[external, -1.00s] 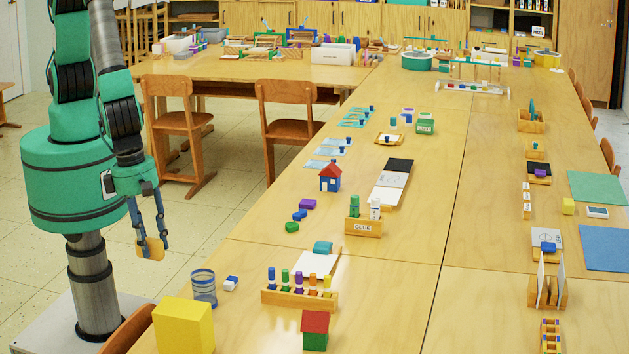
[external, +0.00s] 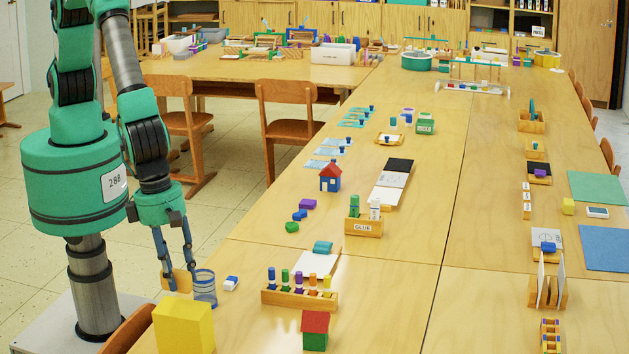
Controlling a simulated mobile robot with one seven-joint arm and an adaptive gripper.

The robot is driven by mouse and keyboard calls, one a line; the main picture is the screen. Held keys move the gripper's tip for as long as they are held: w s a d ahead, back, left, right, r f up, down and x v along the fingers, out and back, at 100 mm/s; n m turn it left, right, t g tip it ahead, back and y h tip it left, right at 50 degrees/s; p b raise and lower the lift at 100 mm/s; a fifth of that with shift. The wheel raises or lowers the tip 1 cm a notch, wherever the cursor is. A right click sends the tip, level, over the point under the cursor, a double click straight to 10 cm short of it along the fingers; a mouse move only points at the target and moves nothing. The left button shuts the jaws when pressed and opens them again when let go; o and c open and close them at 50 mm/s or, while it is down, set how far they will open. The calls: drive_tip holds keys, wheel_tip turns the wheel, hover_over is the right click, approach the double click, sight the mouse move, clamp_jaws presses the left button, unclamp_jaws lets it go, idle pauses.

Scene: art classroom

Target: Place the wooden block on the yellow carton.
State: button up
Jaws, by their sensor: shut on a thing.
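The yellow carton (external: 183,328) stands at the near left corner of the table, its top bare. My gripper (external: 176,278) points down and is shut on the wooden block (external: 175,281), a small tan piece between its fingertips. In the picture the block is above and slightly left of the carton, just left of the blue-ringed clear cup (external: 205,291). The right fingertip overlaps the cup's left side in the picture; I cannot tell whether they touch.
A small blue and white block (external: 231,283) lies right of the cup. A wooden rack of coloured pegs (external: 299,294) and a red-roofed green house (external: 315,331) stand further right. A chair back (external: 128,330) is at the table's left edge. The table between them is clear.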

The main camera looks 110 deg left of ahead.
sight(180, 287)
idle(0.3)
drive_tip(key=shift+w+d+f, duration=0.25)
drive_tip(key=shift+w, duration=0.1)
drive_tip(key=shift+f+b, duration=0.3)
drive_tip(key=shift+f, duration=1.25)
drive_tip(key=shift+f, duration=0.15)
drive_tip(key=o, duration=1.2)
drive_tip(key=shift+c, duration=0.2)
drive_tip(key=r, duration=0.4)
drive_tip(key=s+r, duration=0.1)
drive_tip(key=r, duration=0.3)
drive_tip(key=r+p, duration=0.1)
drive_tip(key=r, duration=0.3)
drive_tip(key=shift+s+r, duration=0.1)
drive_tip(key=shift+s, duration=0.3)
